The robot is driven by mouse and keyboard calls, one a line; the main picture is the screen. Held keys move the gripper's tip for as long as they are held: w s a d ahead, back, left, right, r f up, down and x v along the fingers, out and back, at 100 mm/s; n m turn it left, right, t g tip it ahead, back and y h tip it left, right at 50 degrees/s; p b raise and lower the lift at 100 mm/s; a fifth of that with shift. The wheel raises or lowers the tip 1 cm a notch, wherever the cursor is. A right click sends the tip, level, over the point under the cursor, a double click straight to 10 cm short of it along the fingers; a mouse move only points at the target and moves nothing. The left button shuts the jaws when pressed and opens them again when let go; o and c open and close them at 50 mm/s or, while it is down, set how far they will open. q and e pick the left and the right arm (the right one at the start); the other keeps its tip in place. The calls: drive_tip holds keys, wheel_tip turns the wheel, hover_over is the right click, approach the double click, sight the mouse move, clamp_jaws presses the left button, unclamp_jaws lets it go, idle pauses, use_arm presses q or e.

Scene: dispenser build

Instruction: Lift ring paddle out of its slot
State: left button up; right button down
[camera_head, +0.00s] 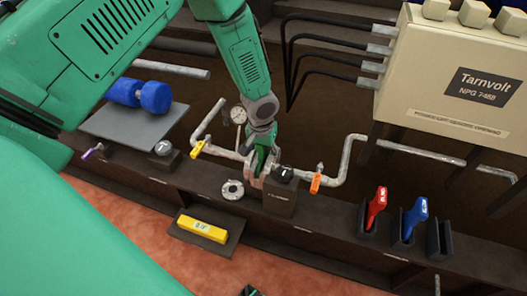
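A red paddle (376,205) and a blue paddle (416,215) stand tilted in dark slots on the ledge at the right. Their small white labels are too small to read, so I cannot tell which one is the ring paddle. An empty slot (439,240) stands to the right of the blue one. My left gripper (256,178) points down at the middle of the ledge, well left of the paddles. It is beside a block with a black knob (283,174); whether they touch is unclear. Its fingers overlap and their gap is hidden.
A beige Tarnvolt box (450,75) overhangs the back right. A grey flange ring (233,190) lies left of my gripper.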

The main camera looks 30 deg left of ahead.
use_arm(q)
clamp_jaws()
unclamp_jaws()
